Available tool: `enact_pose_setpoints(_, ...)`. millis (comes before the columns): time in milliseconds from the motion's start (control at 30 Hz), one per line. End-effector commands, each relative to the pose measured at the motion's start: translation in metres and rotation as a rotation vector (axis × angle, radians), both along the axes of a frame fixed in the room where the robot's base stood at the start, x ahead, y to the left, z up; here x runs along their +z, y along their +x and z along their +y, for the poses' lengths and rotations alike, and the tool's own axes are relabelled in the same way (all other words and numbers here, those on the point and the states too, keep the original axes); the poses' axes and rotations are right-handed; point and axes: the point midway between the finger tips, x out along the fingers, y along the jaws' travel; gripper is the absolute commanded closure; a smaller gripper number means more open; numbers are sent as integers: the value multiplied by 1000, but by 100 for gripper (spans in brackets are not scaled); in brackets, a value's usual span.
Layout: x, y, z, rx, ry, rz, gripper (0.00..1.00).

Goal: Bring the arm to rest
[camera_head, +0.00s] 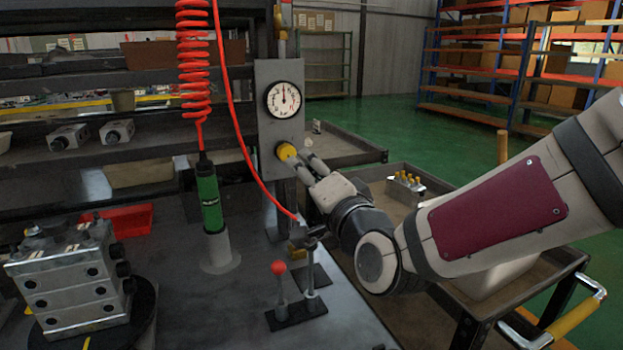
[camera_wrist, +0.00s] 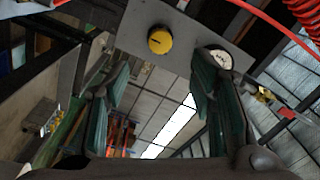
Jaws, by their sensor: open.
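My gripper (camera_head: 311,168) is at the end of my arm, which reaches in from the right in the head view. Its fingers point at the yellow knob (camera_head: 286,151) on the grey gauge panel (camera_head: 276,81). In the wrist view my gripper (camera_wrist: 160,85) has its fingers spread wide with nothing between them. The yellow knob (camera_wrist: 160,40) shows beyond the fingertips in the wrist view. Whether a fingertip touches the knob cannot be told. The round dial gauge (camera_head: 284,100) is above the knob; it also shows in the wrist view (camera_wrist: 217,60).
A red coiled hose (camera_head: 193,60) hangs by a green tool (camera_head: 209,198) left of the panel. A metal valve block (camera_head: 72,278) stands at the front left. A red-knobbed lever (camera_head: 279,270) rises below my arm. A cart (camera_head: 520,290) stands at right.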

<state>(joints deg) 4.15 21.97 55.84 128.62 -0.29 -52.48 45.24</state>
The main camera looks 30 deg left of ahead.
Motion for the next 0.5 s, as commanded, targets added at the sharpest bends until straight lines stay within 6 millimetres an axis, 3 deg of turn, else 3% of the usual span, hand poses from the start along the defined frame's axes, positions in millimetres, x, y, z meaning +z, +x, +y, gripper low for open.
enact_pose_setpoints(500, -1, -4, -5, 0, -1, 1, 50)
